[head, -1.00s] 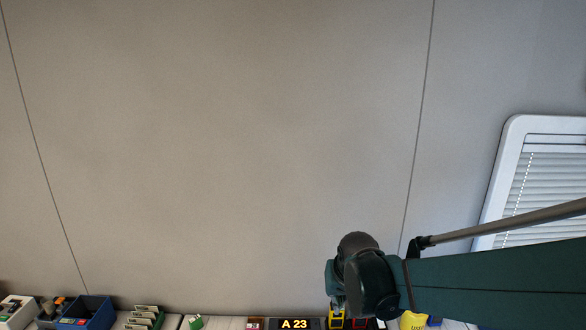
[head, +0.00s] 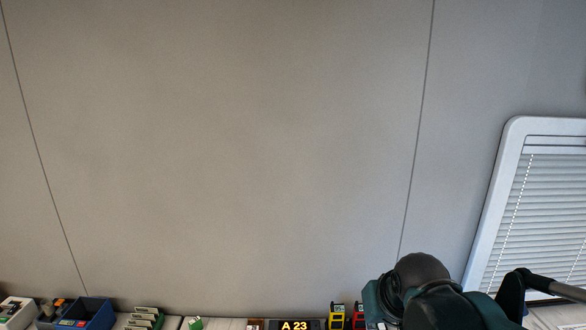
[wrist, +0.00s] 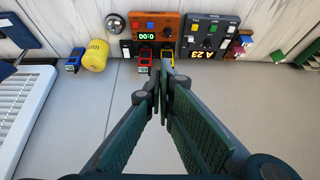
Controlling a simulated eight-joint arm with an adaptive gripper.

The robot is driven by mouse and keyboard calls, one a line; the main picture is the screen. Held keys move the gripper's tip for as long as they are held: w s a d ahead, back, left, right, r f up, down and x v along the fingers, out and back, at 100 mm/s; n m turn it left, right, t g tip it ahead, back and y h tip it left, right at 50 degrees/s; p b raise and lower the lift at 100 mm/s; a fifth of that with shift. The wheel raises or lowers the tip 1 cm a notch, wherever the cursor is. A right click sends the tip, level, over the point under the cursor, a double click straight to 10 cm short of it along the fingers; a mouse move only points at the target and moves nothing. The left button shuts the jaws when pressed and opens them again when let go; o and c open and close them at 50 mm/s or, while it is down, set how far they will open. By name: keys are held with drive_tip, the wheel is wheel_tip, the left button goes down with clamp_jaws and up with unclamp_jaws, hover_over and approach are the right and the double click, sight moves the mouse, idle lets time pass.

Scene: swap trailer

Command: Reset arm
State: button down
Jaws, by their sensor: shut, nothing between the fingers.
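My gripper (wrist: 159,90) shows in the wrist view with its two green fingers shut and their tips together. Nothing is between them. The tips appear just short of a row of items along the wall, and I cannot tell the gap. In the head view my arm fills the lower right corner, and the fingertips do not show there.
In the wrist view an orange timer (wrist: 157,27), a dark panel reading A 23 (wrist: 209,37) and a yellow cylinder (wrist: 96,55) line the wall. The head view shows a blue bin (head: 97,314) at lower left and a window with blinds (head: 545,215) at right. The wall's middle is bare.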

drive_tip(key=s+d+r+t, duration=0.1)
drive_tip(key=s+d, duration=0.2)
drive_tip(key=s, duration=0.6)
drive_tip(key=shift+s+r, duration=0.15)
drive_tip(key=shift+s, duration=0.25)
idle(2.8)
